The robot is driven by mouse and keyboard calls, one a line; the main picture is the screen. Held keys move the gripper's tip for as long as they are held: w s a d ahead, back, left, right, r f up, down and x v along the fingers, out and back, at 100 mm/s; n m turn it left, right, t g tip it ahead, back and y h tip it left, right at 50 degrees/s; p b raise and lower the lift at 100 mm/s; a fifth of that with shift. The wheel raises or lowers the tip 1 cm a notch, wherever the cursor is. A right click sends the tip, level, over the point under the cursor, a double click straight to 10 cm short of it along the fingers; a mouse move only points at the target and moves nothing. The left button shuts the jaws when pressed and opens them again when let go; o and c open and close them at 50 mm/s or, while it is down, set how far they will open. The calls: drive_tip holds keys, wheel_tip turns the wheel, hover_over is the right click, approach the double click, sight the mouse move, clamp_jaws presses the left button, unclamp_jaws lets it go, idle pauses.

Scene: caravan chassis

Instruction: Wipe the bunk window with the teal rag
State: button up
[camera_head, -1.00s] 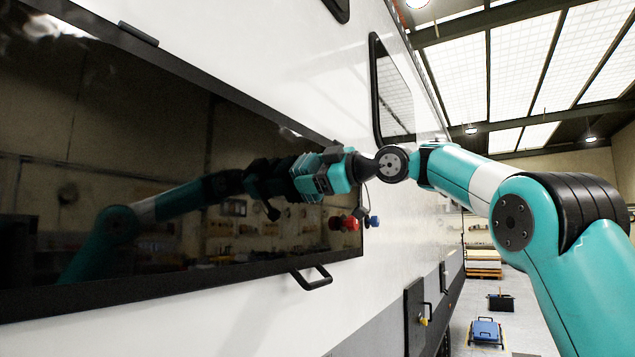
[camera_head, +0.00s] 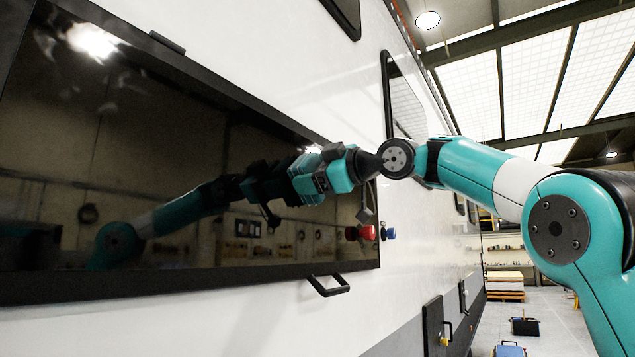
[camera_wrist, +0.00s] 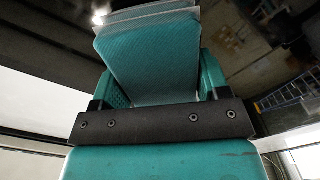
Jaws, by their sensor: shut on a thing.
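The bunk window (camera_head: 150,170) is the large dark glass pane in a black frame on the white caravan wall, filling the left of the head view. Pale smudges show on its upper left, beside a bright lamp reflection. My gripper (camera_head: 290,183) is close to the right part of the glass, with its reflection beside it. In the wrist view my gripper (camera_wrist: 155,85) is shut on the teal rag (camera_wrist: 150,50), a folded ribbed cloth with pale edges. The dark glass lies behind the rag. I cannot tell whether the rag touches it.
Red and blue knobs (camera_head: 370,233) and a black handle (camera_head: 328,285) stick out near the window's lower right corner. A smaller window (camera_head: 405,100) is further along the wall. Floor is visible at lower right, with a blue cart (camera_head: 509,350).

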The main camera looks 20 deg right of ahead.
sight(283, 171)
drive_tip(key=shift+s+a+b, duration=0.6)
drive_tip(key=shift+s+a, duration=0.15)
drive_tip(key=shift+a, duration=0.3)
drive_tip(key=shift+s+a+b, duration=0.55)
drive_tip(key=shift+s+a, duration=0.2)
drive_tip(key=shift+a, duration=0.3)
drive_tip(key=shift+b+v, duration=0.8)
drive_tip(key=shift+v, duration=2.15)
drive_tip(key=shift+v, duration=1.5)
